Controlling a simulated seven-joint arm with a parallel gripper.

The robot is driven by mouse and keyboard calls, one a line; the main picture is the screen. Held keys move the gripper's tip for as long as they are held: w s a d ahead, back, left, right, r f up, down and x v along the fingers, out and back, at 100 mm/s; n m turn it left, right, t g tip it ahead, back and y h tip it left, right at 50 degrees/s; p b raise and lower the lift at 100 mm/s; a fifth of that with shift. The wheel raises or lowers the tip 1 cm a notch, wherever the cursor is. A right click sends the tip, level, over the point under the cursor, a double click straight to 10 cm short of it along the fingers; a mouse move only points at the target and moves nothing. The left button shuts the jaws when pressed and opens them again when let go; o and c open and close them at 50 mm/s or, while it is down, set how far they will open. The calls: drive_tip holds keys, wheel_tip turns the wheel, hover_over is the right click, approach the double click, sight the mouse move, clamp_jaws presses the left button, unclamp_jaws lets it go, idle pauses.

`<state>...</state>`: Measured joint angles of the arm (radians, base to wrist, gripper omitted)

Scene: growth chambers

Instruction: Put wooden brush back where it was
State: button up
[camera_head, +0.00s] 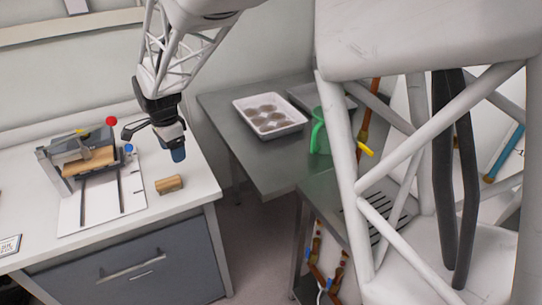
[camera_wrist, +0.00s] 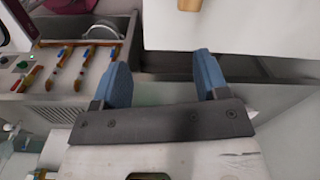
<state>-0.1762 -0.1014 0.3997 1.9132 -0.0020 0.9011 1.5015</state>
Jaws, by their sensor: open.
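A small tan wooden block (camera_head: 169,184), which may be the wooden brush, lies on the white counter near its right edge. No bristles can be made out on it. A piece of a tan wooden thing also shows at the top edge of the wrist view (camera_wrist: 188,4), cut off by the frame. My gripper (camera_head: 176,153) hangs above the counter, up and behind the block, apart from it. In the wrist view its two blue fingertips (camera_wrist: 163,72) stand wide apart with nothing between them.
A cutting device with a wooden piece and red knob (camera_head: 111,121) stands left on the counter. A gap separates the counter from a grey table with a white tray (camera_head: 248,121) and green jug (camera_head: 319,132). Several orange-handled tools (camera_wrist: 86,58) lie in the wrist view.

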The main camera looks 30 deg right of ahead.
drive_tip(key=s+d+r+n+t, duration=0.1)
drive_tip(key=s+d+r+n, duration=0.3)
drive_tip(key=s, duration=0.4)
drive_tip(key=s+d+r+n, duration=0.3)
drive_tip(key=s+r, duration=0.1)
drive_tip(key=s, duration=0.5)
drive_tip(key=s+d+n, duration=0.2)
drive_tip(key=s+n, duration=0.2)
drive_tip(key=s, duration=0.4)
drive_tip(key=s+d+n+t, duration=0.1)
drive_tip(key=s+n, duration=0.3)
drive_tip(key=s, duration=0.5)
drive_tip(key=shift+d, duration=0.85)
drive_tip(key=shift+c, duration=0.3)
